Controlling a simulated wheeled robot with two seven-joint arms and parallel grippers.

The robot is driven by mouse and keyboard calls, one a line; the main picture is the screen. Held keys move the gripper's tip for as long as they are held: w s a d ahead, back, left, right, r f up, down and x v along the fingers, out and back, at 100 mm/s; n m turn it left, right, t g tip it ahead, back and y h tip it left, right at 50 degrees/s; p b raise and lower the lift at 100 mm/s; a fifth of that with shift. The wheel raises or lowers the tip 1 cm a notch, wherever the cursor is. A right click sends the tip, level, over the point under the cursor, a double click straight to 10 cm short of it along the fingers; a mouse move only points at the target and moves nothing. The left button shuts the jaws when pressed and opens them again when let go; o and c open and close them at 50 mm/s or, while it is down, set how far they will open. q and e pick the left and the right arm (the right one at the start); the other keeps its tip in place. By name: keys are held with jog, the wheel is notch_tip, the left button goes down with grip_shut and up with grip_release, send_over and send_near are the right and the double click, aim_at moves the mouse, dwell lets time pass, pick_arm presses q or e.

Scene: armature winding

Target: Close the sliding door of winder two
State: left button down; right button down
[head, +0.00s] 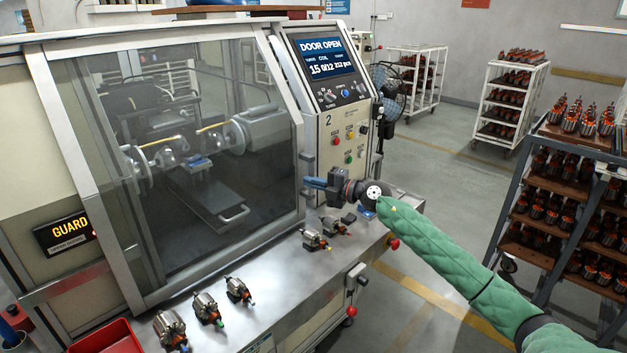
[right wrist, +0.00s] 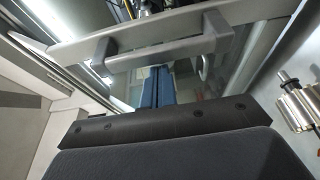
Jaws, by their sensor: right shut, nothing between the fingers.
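Winder two, marked "2", stands at the left and middle of the head view. Its screen (head: 321,57) reads "DOOR OPEN". Its sliding door (head: 215,150) is a large clear pane in a grey frame, with the winding parts showing through it. The grey door handle (head: 308,168) is at the door's right edge; it also crosses the upper part of the right wrist view (right wrist: 175,56). My right gripper (head: 309,183) is shut and empty, its blue fingers (right wrist: 155,88) pointing at the handle. The fingertips are very close to the handle bar; I cannot tell whether they touch. My left gripper is out of view.
Several armatures (head: 202,309) lie on the steel ledge (head: 270,285) below the door, two of them close under my right gripper. A red tray (head: 106,338) is at the lower left. A fan (head: 388,88) stands behind the panel. Racks of armatures (head: 570,190) stand at the right.

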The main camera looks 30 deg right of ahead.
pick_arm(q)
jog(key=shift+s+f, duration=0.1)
pick_arm(e)
jog(key=shift+w+d, duration=0.1)
